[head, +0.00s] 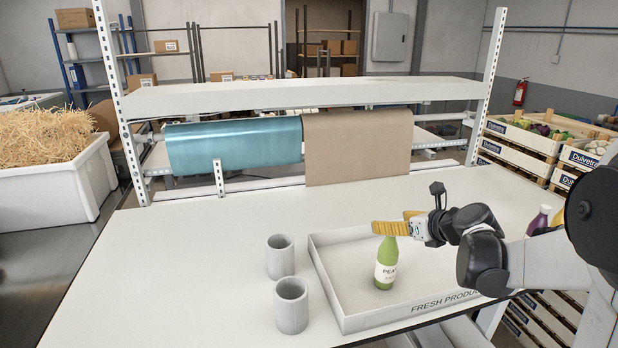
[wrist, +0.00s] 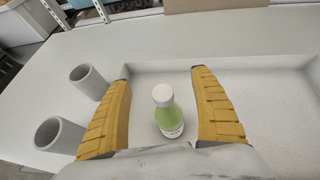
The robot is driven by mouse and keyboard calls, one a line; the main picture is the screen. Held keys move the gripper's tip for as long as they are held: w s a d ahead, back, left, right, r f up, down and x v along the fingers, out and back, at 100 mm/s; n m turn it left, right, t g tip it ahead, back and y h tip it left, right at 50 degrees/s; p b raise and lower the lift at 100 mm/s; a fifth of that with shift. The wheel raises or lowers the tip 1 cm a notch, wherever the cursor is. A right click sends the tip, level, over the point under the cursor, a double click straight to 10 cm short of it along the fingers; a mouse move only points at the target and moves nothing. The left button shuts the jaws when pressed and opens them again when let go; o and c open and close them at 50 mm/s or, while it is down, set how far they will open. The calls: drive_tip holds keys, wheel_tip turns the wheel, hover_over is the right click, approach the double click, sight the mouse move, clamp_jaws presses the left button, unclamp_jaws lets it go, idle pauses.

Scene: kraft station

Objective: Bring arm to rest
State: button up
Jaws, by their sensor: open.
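My gripper (head: 392,222) has yellow ridged fingers and hangs over the white tray, by the top of the green bottle. In the wrist view my gripper (wrist: 160,90) is spread, one finger on each side of the bottle, with gaps to both. The green bottle (head: 385,264) has a pale label and stands upright inside the tray; its white cap shows in the wrist view (wrist: 163,95). In the head view the gripper hides the cap. The white tray (head: 425,310) is marked "FRESH PRODUCE" on its front wall.
Two ribbed grey cups, a back cup (head: 280,256) and a front cup (head: 291,305), stand left of the tray. A purple bottle (head: 539,221) stands at the right, partly hidden by my arm. A shelf (head: 300,95) with paper rolls spans the back. The table's left part is clear.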

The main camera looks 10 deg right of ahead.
drive_tip(key=s+a+f+n+g+b, duration=0.1)
drive_tip(key=s+a+n+g+b, duration=0.2)
drive_tip(key=s+a+n, duration=1)
drive_tip(key=s+a+f+n+g+h+b, duration=0.1)
drive_tip(key=s+a+f+n, duration=0.1)
drive_tip(key=s+n, duration=0.5)
drive_tip(key=s+a+f+n+g+h+b, duration=0.1)
drive_tip(key=s+a+f+n, duration=0.2)
drive_tip(key=s+n, duration=0.4)
drive_tip(key=f+n, duration=0.1)
drive_tip(key=n, duration=0.5)
drive_tip(key=shift+n+h, duration=0.3)
